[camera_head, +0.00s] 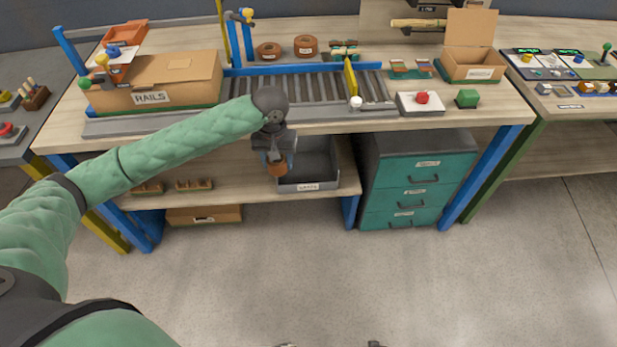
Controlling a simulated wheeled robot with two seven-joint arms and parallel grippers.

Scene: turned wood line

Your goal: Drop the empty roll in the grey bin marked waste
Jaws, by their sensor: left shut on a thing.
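My left gripper (277,160) points down and is shut on a small brown roll, the empty roll (277,169). The grey bin (322,176) with a white label on its front stands on the lower shelf under the bench. The held roll shows in front of the bin's left part, near its left rim. I cannot tell whether it is over the opening or just in front of it. The gripper and roll hide the bin's left side. The part of the bin's inside that shows looks empty.
The bench top's front edge (330,124) is just above the bin. A teal drawer cabinet (415,190) stands to the right. Two brown rolls (305,45) (269,50) stand behind the roller conveyor (315,84). A cardboard box marked rails (165,80) is at left. The floor in front is clear.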

